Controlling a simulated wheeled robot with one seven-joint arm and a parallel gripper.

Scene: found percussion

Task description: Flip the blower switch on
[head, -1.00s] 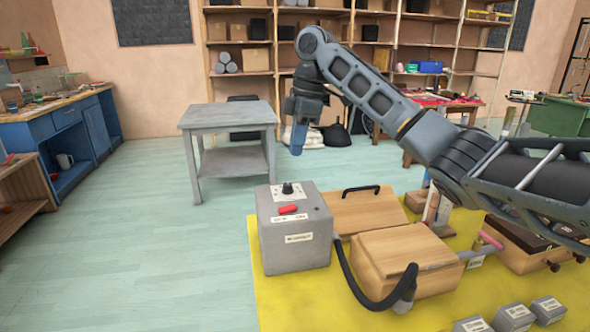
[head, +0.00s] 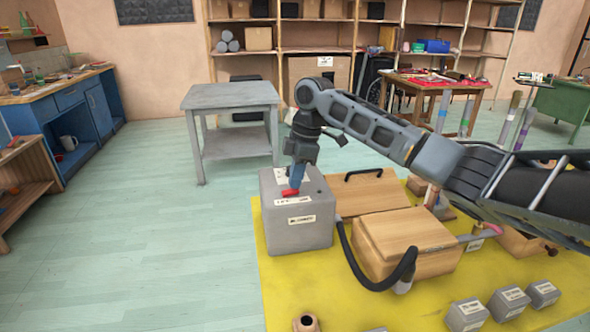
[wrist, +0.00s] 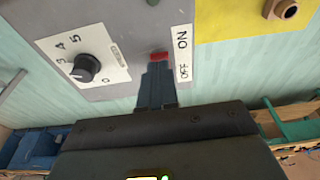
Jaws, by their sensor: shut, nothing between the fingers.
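The blower is a grey box (head: 299,237) on the yellow mat. Its red switch (head: 289,192) is on top, behind a white label, and also shows in the wrist view (wrist: 159,55). The wrist view shows the label (wrist: 183,55) with OFF nearer my gripper and ON farther. A black dial (wrist: 85,68) with numbers is to the left there. My gripper (head: 295,186) is shut and empty, pointing down, its fingertips at the switch and apparently touching it. The fingers partly hide the switch, so I cannot tell which way it is tipped.
A black hose (head: 360,278) runs from the blower to a wooden box (head: 390,247) on its right. Small grey labelled blocks (head: 467,314) and a small brown piece (head: 306,322) stand in front. A grey table (head: 230,95) stands behind; the floor on the left is clear.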

